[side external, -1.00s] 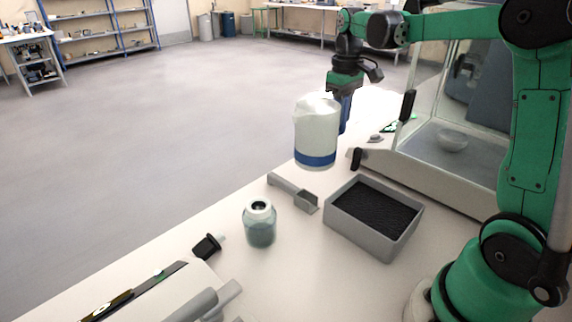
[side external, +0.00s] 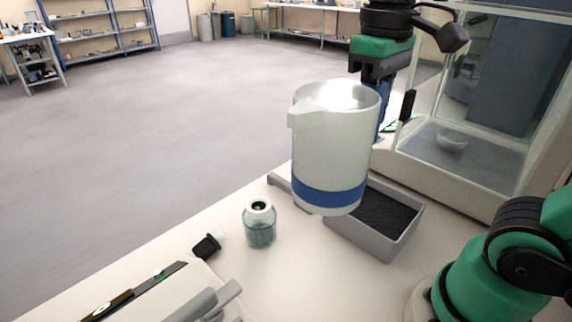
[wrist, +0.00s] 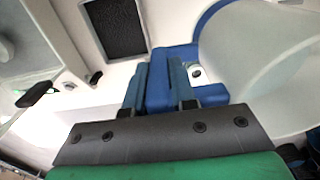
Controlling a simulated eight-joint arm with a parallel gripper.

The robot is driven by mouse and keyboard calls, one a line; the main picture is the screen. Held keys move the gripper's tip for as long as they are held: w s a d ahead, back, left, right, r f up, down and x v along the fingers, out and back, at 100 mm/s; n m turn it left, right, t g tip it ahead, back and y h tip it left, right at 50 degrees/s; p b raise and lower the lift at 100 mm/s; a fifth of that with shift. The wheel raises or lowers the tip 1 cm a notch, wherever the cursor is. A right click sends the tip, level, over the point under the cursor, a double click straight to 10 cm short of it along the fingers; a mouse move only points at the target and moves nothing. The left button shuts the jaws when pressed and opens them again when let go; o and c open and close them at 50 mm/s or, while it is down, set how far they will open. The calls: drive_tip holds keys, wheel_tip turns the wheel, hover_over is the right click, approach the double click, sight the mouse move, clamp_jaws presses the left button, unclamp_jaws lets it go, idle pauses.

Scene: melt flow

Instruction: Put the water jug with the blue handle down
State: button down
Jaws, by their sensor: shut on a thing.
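The water jug (side external: 330,150) is pale and translucent with a blue band near its base and a spout at the upper left. It is upright and held in the air, in front of the grey tray in the side external view. Its blue handle (side external: 383,105) is at its right side, mostly hidden behind the jug and gripper. My gripper (side external: 381,88) is shut on the handle. In the wrist view the blue fingers of my gripper (wrist: 160,88) close on the blue handle (wrist: 172,70), with the jug body (wrist: 265,65) to the right.
A grey tray with dark filling (side external: 395,240) stands below and right of the jug. A small glass jar (side external: 260,226) and a black stopper (side external: 207,247) lie to the left. A glass-walled enclosure (side external: 470,165) with a bowl (side external: 451,142) stands at right. The bench front-centre is clear.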

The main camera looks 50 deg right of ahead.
drive_tip(key=shift+s+a, duration=0.2)
drive_tip(key=shift+s, duration=0.3)
wheel_tip(320, 180, down, 20)
drive_tip(key=shift+s+r, duration=0.1)
drive_tip(key=shift+s, duration=0.05)
idle(0.4)
drive_tip(key=c, duration=0.7)
unclamp_jaws()
drive_tip(key=shift+f, duration=0.2)
drive_tip(key=shift+r, duration=0.1)
